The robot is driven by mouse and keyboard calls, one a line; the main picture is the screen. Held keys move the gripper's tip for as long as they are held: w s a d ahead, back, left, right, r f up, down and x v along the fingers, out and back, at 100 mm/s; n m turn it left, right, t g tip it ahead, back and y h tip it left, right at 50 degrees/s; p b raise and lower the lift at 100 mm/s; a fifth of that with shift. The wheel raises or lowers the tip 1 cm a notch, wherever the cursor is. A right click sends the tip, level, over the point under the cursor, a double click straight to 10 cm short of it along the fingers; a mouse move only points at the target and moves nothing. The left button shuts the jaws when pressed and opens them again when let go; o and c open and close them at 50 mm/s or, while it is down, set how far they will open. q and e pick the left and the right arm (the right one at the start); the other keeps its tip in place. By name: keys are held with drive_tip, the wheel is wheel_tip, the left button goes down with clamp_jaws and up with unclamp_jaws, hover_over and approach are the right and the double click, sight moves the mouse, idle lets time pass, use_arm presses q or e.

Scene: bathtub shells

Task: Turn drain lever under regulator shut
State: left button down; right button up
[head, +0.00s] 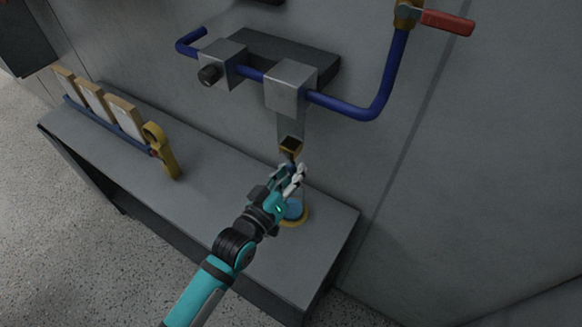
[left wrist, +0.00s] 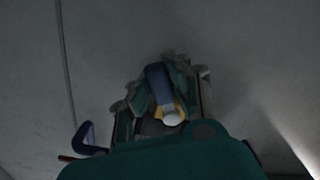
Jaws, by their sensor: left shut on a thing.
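The regulator (head: 292,88) is a grey block on a blue pipe on the wall, with a clear bowl (head: 291,128) hanging below it. A brass drain fitting (head: 290,146) with a dark face sits at the bowl's lower end. My left gripper (head: 293,176) is just below this fitting, its fingers covering much of the lever. In the left wrist view, its fingers (left wrist: 158,98) are closed around the blue drain lever (left wrist: 157,80), with a yellow part (left wrist: 182,108) and a pale round end beside it. The lever's exact angle is hard to tell. My right gripper is not in view.
A grey bench (head: 215,185) runs below along the wall. A yellow-rimmed blue dish (head: 294,210) stands under the gripper. A rack with several tan-framed cards (head: 95,97) and a yellow tool (head: 160,150) are at left. A red-handled valve (head: 447,22) is upper right.

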use_arm(q)
drive_tip(key=shift+s+d+r+n, duration=0.1)
drive_tip(key=shift+n, duration=0.3)
drive_tip(key=c, duration=1.2)
unclamp_jaws()
drive_tip(key=v, duration=1.2)
